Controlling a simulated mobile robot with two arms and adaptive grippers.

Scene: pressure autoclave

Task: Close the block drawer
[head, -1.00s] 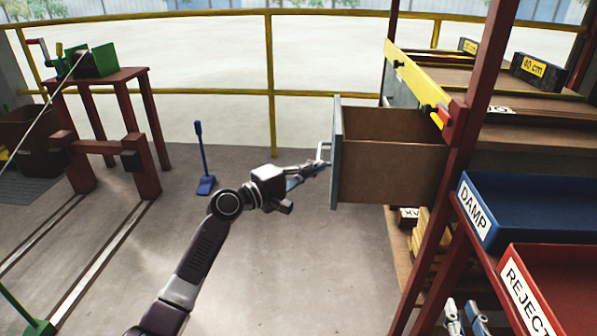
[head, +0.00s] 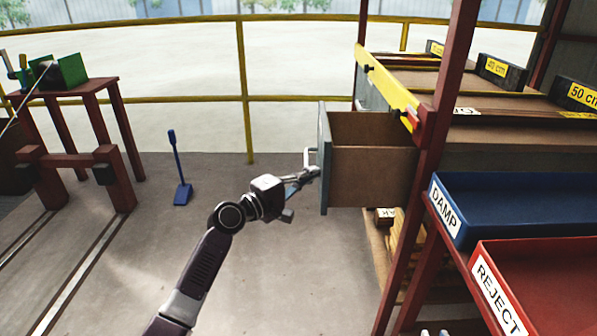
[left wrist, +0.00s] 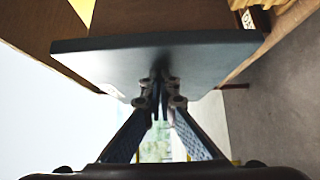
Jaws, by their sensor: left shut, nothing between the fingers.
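The block drawer, a brown wooden box (head: 374,176) with a grey front panel (head: 325,165), is pulled out to the left from the rack. A pale handle (head: 308,158) sticks out from its front. My left gripper (head: 314,174) is shut and empty, with its fingertips at the front panel, by the handle. In the left wrist view the closed fingertips (left wrist: 160,92) meet the grey panel (left wrist: 215,52) near its middle, in a dark shadow; I cannot make out the handle there. Only the tips of my right gripper (head: 434,333) show at the bottom edge.
A red post (head: 437,120) and a yellow bar (head: 388,84) stand by the drawer. The blue DAMP tray (head: 520,205) and red REJECT tray (head: 535,270) are at right. A blue paddle-like stand (head: 182,190) is on the open floor at left.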

